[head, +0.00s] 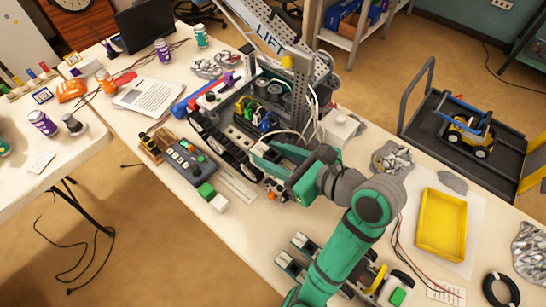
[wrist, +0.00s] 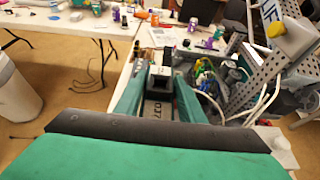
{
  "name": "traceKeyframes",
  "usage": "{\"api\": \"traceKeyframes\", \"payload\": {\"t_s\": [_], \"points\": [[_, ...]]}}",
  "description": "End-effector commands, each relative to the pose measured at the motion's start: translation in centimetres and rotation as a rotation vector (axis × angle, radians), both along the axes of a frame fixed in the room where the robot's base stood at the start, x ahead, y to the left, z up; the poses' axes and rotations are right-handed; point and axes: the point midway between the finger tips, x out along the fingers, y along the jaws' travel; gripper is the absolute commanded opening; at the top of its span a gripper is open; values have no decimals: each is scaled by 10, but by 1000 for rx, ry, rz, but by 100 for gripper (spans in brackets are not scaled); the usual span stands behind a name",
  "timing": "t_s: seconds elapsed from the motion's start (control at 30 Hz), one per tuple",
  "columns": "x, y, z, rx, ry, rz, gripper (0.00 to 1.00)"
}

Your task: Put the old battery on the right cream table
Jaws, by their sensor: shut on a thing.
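My gripper (head: 272,158) is over the chassis of the wheeled robot (head: 240,145) on the right cream table (head: 135,125). In the wrist view my gripper (wrist: 158,95) has its two green fingers closed on the sides of a dark grey block with printed digits, which I take to be the old battery (wrist: 158,109). The block's far end is dark and box-like. In the head view the block is mostly hidden by my gripper. I cannot tell whether it still touches the chassis.
A tall perforated metal mast (head: 300,90) and loose white cables stand close to my gripper. A grey control box (head: 188,160) lies left of the robot. A yellow tray (head: 441,224) sits farther right. Another cream table (head: 75,150) stands at the left, across a gap.

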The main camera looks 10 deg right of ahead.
Motion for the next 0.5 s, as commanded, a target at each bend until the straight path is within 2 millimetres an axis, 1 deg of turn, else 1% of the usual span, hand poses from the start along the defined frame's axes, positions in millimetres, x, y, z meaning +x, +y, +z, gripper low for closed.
{"api": "traceKeyframes", "payload": {"t_s": [0.5], "points": [[0,1,26,0,-3,1,0]]}}
